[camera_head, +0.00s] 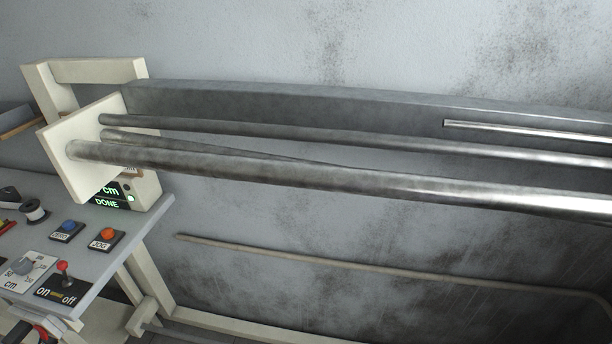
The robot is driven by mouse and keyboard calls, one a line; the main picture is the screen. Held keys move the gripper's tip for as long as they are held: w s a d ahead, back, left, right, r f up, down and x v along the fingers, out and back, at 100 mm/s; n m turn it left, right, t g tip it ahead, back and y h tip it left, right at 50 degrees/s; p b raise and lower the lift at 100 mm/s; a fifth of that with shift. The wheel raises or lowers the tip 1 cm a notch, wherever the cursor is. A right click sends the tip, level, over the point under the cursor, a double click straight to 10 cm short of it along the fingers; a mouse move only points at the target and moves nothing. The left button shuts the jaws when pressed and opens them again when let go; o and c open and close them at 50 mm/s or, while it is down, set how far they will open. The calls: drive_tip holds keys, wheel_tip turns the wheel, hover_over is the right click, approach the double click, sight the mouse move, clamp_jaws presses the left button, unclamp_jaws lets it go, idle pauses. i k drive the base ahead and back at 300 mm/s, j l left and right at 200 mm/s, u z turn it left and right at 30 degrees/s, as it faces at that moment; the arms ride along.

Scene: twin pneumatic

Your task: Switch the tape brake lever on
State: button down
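A small lever with a red ball knob (62,267) stands on a black plate (62,291) at the lower left, near the front edge of the grey bench. The plate reads "on" at its left and "off" at its right, with small yellow lettering between that I cannot read. The knob sits slightly left of the lever's foot, but I cannot tell for sure which setting it is in. A second red-handled part (42,332) shows below the bench edge, partly cut off. My gripper is not in view.
On the bench (117,240) are a blue button (68,227), an orange button (107,235) and a dial marked "cm" (22,266). A box with a lit green display (107,202) reads "DONE". Long metal rods (350,178) cross above, rightward from a cream plate.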

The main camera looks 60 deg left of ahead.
sight(62, 265)
drive_tip(key=u, duration=3.45)
